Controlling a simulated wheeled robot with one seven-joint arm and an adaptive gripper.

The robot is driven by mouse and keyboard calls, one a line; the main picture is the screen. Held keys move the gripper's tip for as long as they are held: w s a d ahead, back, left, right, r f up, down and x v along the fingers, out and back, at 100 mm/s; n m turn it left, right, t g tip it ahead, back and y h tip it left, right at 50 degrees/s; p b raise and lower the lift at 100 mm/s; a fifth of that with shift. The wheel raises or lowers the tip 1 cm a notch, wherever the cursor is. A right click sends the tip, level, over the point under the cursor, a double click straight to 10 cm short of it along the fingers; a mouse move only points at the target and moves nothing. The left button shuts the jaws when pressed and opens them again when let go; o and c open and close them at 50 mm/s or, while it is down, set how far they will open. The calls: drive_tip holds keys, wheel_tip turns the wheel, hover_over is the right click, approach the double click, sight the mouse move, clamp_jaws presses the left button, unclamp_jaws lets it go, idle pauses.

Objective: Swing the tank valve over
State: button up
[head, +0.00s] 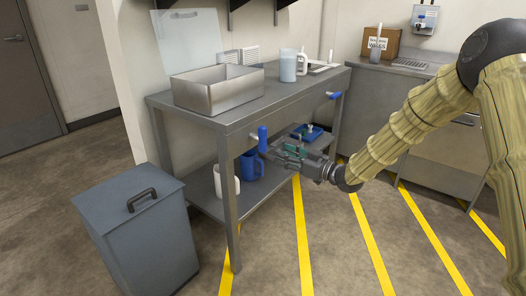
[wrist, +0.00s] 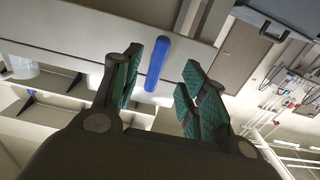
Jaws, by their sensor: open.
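A blue lever handle (head: 262,138) stands upright at the front edge of the steel table, near its left corner. In the wrist view the blue handle (wrist: 157,64) shows between my fingers, near their tips. A second blue handle (head: 333,95) sticks out at the table's right end. I cannot tell from a label which one is the tank valve. My gripper (head: 272,150) is beside the left handle, its fingers apart and nothing gripped. In the wrist view my gripper (wrist: 159,72) has a gap on both sides of the handle. The lever's pivot is not clear.
The steel table (head: 236,119) carries an open metal box (head: 218,88) and a jug (head: 288,66). A blue mug (head: 251,165) and a white mug (head: 226,181) stand on the lower shelf. A grey lidded bin (head: 140,235) is at left. The striped floor in front is clear.

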sight(266, 147)
drive_tip(key=b+x, duration=0.2)
drive_tip(key=x, duration=0.8)
drive_tip(key=shift+b, duration=0.3)
clamp_jaws()
